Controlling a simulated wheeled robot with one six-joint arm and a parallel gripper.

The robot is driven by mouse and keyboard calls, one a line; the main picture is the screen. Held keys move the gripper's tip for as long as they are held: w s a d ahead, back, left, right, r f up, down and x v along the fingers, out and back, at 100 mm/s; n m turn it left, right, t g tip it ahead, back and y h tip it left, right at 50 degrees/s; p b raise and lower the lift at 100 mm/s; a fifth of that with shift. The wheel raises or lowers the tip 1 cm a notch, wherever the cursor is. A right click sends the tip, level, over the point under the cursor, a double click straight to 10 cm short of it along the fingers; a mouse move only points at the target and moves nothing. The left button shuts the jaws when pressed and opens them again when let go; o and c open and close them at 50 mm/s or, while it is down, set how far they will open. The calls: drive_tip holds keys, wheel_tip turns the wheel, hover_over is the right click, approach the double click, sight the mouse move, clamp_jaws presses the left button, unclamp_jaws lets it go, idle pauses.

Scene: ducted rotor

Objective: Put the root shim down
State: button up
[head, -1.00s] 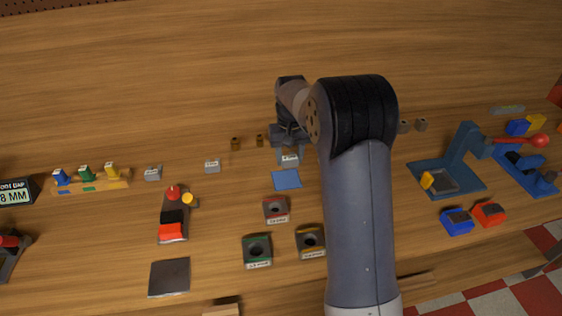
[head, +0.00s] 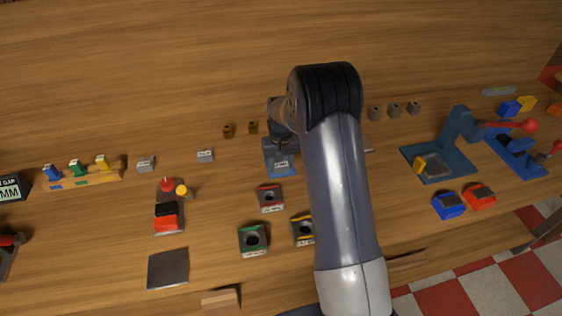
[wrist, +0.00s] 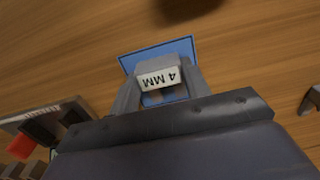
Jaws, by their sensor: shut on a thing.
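The root shim (wrist: 158,76) is a small grey block with a white label reading "4 MM". My gripper (wrist: 157,88) is shut on it, one finger on each side. The shim is over a blue square (wrist: 183,48), which shows beyond it and between the fingers in the wrist view. In the head view, the shim (head: 282,164) shows just in front of my gripper (head: 281,150), with the blue square (head: 267,171) around it. I cannot tell whether the shim touches the square.
Two similar grey labelled blocks (head: 146,163) (head: 205,156) stand to the left. A red-marked block (head: 270,198) and green-marked block (head: 253,239) lie nearer. A blue fixture (head: 452,148) stands right. My arm hides part of the table.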

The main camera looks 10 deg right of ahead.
sight(281, 164)
drive_tip(key=shift+f, duration=0.15)
drive_tip(key=o, duration=1)
wheel_tip(281, 164, up, 12)
drive_tip(key=shift+r+b, duration=0.25)
drive_tip(key=shift+b, duration=0.55)
